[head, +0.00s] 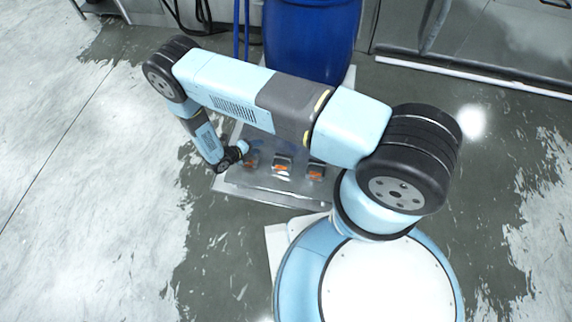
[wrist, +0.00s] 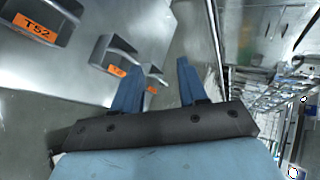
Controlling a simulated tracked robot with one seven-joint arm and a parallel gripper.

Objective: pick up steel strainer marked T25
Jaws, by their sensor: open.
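Several grey steel strainers with orange tags stand on a metal tray (head: 232,184). In the wrist view one strainer (wrist: 50,12) at the top left has a tag reading T52. A second strainer (wrist: 118,52) stands to its right; its orange tag is too small to read. A third orange tag (wrist: 152,89) shows just beside my left finger, its marking unreadable and its body mostly hidden. I cannot tell which is T25. My gripper (wrist: 160,66) is open and empty, its blue fingers spread apart. In the head view the wrist end hangs over the tray's left side.
A blue barrel (head: 311,38) stands behind the tray, with blue upright poles (head: 241,30) to its left. A metal frame and white floor strip (head: 470,72) lie at the back right. The floor left of the tray is clear.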

